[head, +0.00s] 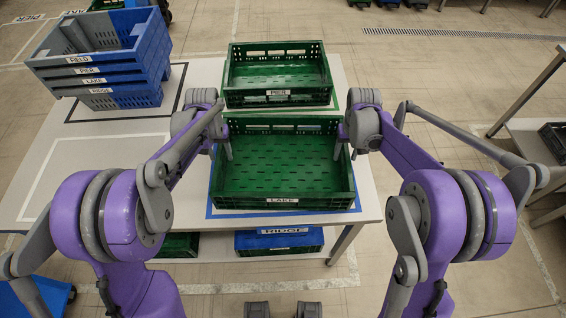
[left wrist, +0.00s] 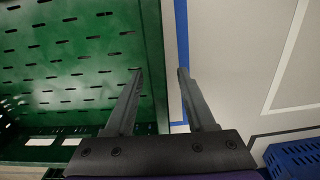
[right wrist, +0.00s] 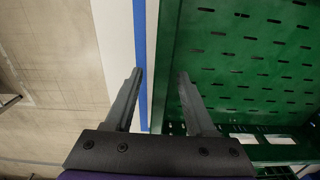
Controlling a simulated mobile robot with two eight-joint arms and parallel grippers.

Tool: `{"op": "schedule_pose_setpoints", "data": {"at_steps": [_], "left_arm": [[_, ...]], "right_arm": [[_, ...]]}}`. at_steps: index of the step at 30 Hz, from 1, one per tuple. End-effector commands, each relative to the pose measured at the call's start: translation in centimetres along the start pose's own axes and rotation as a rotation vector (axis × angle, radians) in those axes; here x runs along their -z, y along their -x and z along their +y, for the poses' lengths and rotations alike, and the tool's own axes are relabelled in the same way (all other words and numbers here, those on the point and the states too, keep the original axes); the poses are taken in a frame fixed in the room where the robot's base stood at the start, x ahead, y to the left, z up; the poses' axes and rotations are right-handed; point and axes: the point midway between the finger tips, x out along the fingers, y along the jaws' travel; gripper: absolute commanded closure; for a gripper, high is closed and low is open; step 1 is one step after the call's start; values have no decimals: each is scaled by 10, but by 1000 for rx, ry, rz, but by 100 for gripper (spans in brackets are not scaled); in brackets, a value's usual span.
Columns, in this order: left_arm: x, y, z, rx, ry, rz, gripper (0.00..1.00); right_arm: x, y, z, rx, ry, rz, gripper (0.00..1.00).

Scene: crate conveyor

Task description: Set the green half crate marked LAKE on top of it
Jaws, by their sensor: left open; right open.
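The green crate marked LAKE (head: 282,207) sits upright and empty on the table's near right part, inside a blue outline. Its slotted floor also shows in the left wrist view (left wrist: 75,60) and the right wrist view (right wrist: 245,60). My left gripper (head: 222,148) is open at its left wall, one finger over the inside and one outside. My right gripper (head: 345,145) is open at its right wall in the same way. Neither holds anything. Another green crate, marked PIER (head: 278,98), stands empty just behind the LAKE crate.
A stack of blue-grey crates (head: 95,85) stands at the table's back left. A white-outlined area (head: 85,160) of the table (head: 130,130) is bare. A blue crate marked RIDGE (head: 280,240) and a green crate (head: 177,246) are below the table. A rack (head: 530,130) stands at right.

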Motion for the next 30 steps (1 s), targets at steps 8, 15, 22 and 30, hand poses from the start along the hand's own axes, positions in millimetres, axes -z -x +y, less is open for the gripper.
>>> {"op": "schedule_pose_setpoints", "data": {"at_steps": [8, 15, 22, 30], "left_arm": [[0, -24, 0, 0, 0, 0, 45], [0, -26, 0, 0, 0, 0, 45], [0, -25, 0, 0, 0, 0, 74], [0, -25, 0, 0, 0, 0, 100]], "right_arm": [[0, -24, 0, 0, 0, 0, 45], [0, -26, 0, 0, 0, 0, 45], [0, -25, 0, 0, 0, 0, 74], [0, -25, 0, 0, 0, 0, 100]]}}
